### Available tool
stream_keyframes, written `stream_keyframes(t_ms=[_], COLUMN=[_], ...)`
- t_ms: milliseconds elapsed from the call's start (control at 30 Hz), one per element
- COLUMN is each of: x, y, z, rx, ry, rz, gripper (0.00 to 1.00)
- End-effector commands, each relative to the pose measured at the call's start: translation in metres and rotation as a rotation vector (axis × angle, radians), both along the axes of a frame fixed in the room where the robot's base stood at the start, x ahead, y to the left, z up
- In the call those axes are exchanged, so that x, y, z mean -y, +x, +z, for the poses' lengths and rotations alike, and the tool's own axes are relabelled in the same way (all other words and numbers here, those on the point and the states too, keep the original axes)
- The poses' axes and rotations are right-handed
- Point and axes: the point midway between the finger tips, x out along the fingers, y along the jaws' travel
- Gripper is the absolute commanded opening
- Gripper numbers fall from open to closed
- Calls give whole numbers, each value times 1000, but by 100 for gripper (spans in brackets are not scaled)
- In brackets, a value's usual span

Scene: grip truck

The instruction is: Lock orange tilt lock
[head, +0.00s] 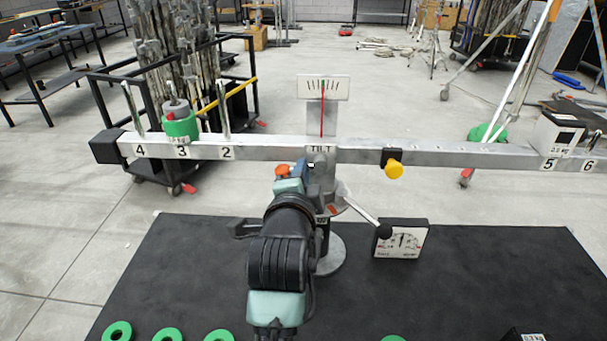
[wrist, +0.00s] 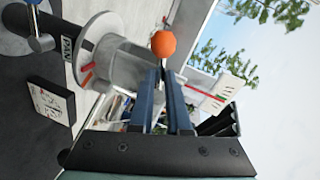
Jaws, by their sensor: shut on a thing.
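The orange tilt lock (head: 283,171) is a small round orange knob on the centre post under the TILT label (head: 320,149). In the wrist view the orange knob (wrist: 163,44) sits just past my fingertips. My gripper (wrist: 166,72) has its two blue-grey fingers close together, shut on the lock at or just below the knob; the exact contact is hard to see. In the head view my dark arm comes up from the front, and my gripper (head: 296,182) is at the post, partly hidden behind my wrist.
A long grey beam (head: 260,153) crosses the post, with a green weight (head: 181,127) on its left side. A yellow knob (head: 394,169), a lever with a black ball (head: 384,231) and a gauge box (head: 402,239) are to the right. The dark tabletop (head: 190,270) is mostly clear.

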Motion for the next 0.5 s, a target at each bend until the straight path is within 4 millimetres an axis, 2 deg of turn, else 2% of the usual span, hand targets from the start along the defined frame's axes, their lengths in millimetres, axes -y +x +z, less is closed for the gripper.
stream_keyframes(t_ms=[200, 500], x=[0, 0], y=[0, 0], z=[5, 7], rx=[-2, -3], ry=[145, 252], rz=[0, 0], gripper=[0, 0])
